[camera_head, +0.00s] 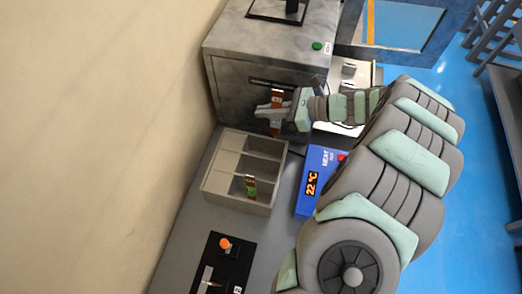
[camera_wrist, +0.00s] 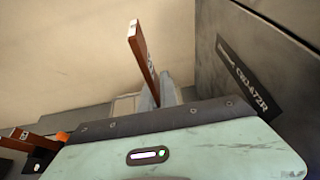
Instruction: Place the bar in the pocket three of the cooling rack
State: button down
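My gripper (camera_head: 270,110) is in front of the grey cabinet's face, above and beyond the far end of the cooling rack. Its fingers (camera_wrist: 162,92) are closed around a flat copper-coloured bar (camera_head: 277,99) with a small label; the bar (camera_wrist: 143,58) sticks up, slightly tilted, in the wrist view. The beige cooling rack (camera_head: 222,195) lies below in the head view, divided into pockets. A second bar (camera_head: 250,190) with a green mark stands in its nearest pocket. The other pockets look empty. The pocket numbers cannot be read.
The grey cabinet (camera_head: 240,85) rises close beside my gripper, and its dark side (camera_wrist: 230,50) fills the wrist view's right. A blue box (camera_head: 312,190) reading 22 °C stands right of the rack. A black plate (camera_head: 222,275) with an orange knob (camera_head: 225,243) and a bar lies nearer.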

notch_tip(320, 180, down, 18)
jog(key=b, duration=0.6)
jog(key=shift+f, duration=0.15)
jog(key=shift+f+b, duration=0.2)
jog(key=shift+b, duration=0.15)
jog(key=c, duration=1.9)
grip_release()
jog(key=shift+r, duration=0.15)
